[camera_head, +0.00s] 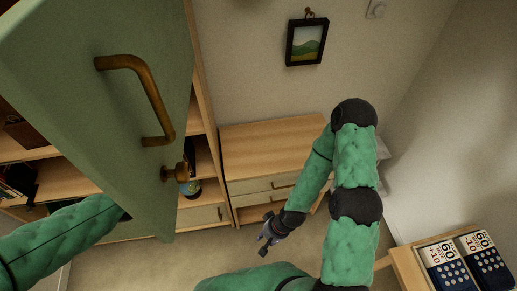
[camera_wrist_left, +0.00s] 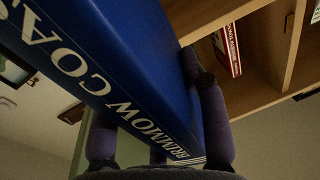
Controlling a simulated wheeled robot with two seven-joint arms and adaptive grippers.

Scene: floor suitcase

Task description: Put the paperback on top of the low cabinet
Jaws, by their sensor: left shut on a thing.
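A blue book with white lettering, which looks like the paperback (camera_wrist_left: 135,60), fills much of the left wrist view. My left gripper (camera_wrist_left: 158,125) is shut on it, with purple fingers on both sides of the book. In the head view the left gripper and the book are hidden behind the green door. The low cabinet (camera_head: 270,148) stands against the back wall, with a pale wooden top that is bare where it shows and drawers below. My right gripper (camera_head: 267,240) hangs in front of the cabinet, low over the floor, with no object seen in it; its opening is unclear.
A green door (camera_head: 105,95) with a brass handle (camera_head: 145,90) stands open at the left, in front of a wooden shelf unit (camera_head: 60,180). A bottle (camera_head: 190,187) stands on a shelf. A picture (camera_head: 306,42) hangs above the cabinet. Patterned boxes (camera_head: 465,262) rest on a wooden surface at lower right.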

